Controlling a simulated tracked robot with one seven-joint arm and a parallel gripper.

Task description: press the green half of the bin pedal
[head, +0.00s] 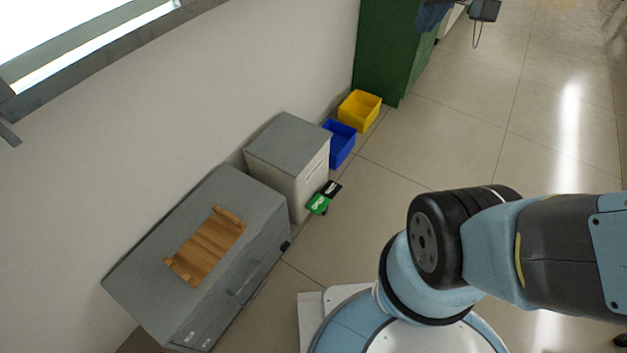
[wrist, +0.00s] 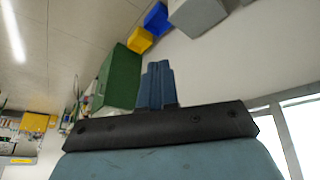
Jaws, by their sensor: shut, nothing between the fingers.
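The bin (head: 290,160) is a white box with a grey lid standing against the wall in the head view. Its pedal sticks out low at the front, with a green half (head: 318,204) nearer to me and a black half (head: 331,188) farther away. In the wrist view the grey and white box at the top edge (wrist: 200,14) looks like the bin; its pedal does not show there. My gripper (wrist: 158,66) shows in the wrist view with its blue fingers together, empty, and away from the pedal.
A grey cabinet (head: 160,262) with a wooden tray (head: 207,247) on top stands left of the bin. A blue crate (head: 341,146), a yellow crate (head: 360,111) and a green cabinet (head: 386,50) stand beyond it. The tiled floor (head: 430,140) right of the bin is clear.

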